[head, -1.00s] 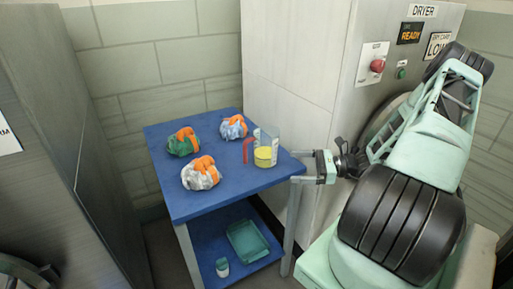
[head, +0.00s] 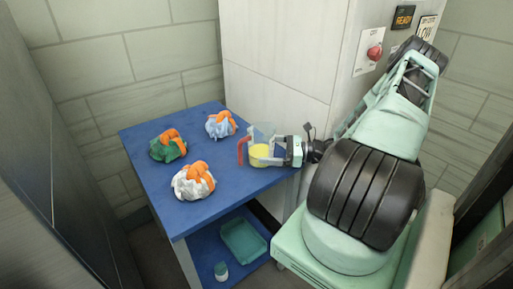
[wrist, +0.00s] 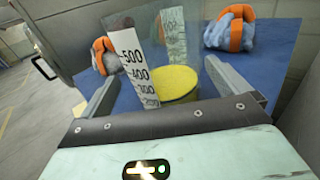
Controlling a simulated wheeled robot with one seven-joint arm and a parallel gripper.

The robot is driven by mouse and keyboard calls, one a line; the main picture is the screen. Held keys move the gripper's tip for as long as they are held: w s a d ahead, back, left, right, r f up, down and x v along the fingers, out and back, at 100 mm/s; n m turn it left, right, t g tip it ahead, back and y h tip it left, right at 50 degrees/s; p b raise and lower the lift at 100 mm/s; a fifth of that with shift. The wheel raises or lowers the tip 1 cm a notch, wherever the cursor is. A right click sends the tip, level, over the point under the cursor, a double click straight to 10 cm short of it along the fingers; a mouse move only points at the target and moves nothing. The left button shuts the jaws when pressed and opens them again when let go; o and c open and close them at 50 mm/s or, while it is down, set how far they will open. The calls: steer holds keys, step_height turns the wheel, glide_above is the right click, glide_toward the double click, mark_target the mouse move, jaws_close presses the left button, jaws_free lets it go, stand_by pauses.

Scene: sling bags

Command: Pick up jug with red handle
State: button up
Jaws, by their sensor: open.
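The jug (head: 262,133) is clear, with yellow contents and a red handle (head: 241,151) on its left side. It stands upright near the right edge of the blue table's top. My gripper (head: 264,152) is open and level with the jug, reaching in from the right. In the wrist view the jug (wrist: 137,68), with its printed scale, sits between the two spread fingers of my gripper (wrist: 163,85). The fingers are at either side of it; I cannot tell whether either touches.
The blue table (head: 205,213) also bears a green-and-orange bundle (head: 168,146), a white-and-orange bundle (head: 192,182) and a light-blue-and-orange bundle (head: 220,124). A teal tray (head: 243,241) and a small jar (head: 221,270) are on its lower shelf. The dryer (head: 290,60) stands behind.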

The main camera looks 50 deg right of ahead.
mark_target(257, 147)
steer(key=x, duration=0.4)
steer(key=shift+w+d+p, duration=0.15)
steer(key=shift+d+p, duration=0.05)
steer(key=shift+p, duration=0.15)
steer(key=c, duration=1)
steer(key=shift+c, duration=1)
steer(key=shift+r, duration=0.1)
